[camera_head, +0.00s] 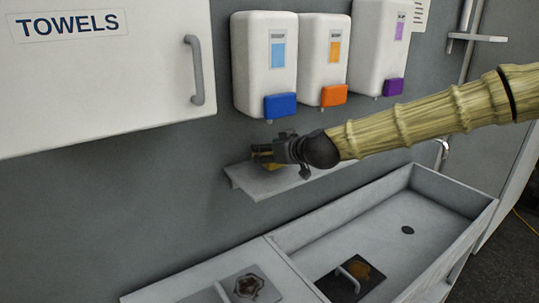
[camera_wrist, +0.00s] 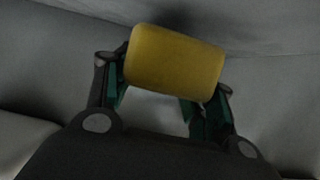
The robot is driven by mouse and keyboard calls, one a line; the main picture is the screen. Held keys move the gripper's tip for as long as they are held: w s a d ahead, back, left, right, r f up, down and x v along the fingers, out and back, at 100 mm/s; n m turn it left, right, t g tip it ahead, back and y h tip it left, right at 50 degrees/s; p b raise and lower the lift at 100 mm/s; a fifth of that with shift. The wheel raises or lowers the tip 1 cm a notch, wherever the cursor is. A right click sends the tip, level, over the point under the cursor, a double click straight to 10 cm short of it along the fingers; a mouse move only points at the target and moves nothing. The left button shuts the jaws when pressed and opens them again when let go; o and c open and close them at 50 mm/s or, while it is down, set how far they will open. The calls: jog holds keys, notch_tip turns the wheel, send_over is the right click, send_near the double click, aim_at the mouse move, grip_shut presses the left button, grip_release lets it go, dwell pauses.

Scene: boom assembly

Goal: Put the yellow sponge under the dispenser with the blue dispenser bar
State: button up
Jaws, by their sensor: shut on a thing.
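The yellow sponge (camera_wrist: 175,62) is held between the two fingers of my gripper (camera_wrist: 166,95) in the wrist view. In the head view my gripper (camera_head: 262,152) covers most of it, and only a bit of yellow sponge (camera_head: 273,166) shows below the fingers. The white dispenser (camera_head: 252,70) with the blue dispenser bar (camera_head: 281,106) is the leftmost of three on the wall. My gripper and the sponge are below that bar, at the left part of a narrow grey shelf (camera_head: 262,188). I cannot tell whether the sponge touches the shelf.
Dispensers with an orange bar (camera_head: 334,95) and a purple bar (camera_head: 393,87) hang to the right. A towels cabinet (camera_head: 90,95) is at the left. A grey sink basin (camera_head: 385,225) lies below, with a dark handled pad (camera_head: 350,280) in it.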

jog(key=shift+f, duration=1)
jog(key=shift+d, duration=0.1)
jog(key=shift+f, duration=0.15)
jog(key=o, duration=0.9)
jog(key=shift+s+r, duration=0.1)
jog(key=shift+r, duration=0.1)
jog(key=shift+b+v, duration=1.2)
jog(key=shift+v, duration=4.75)
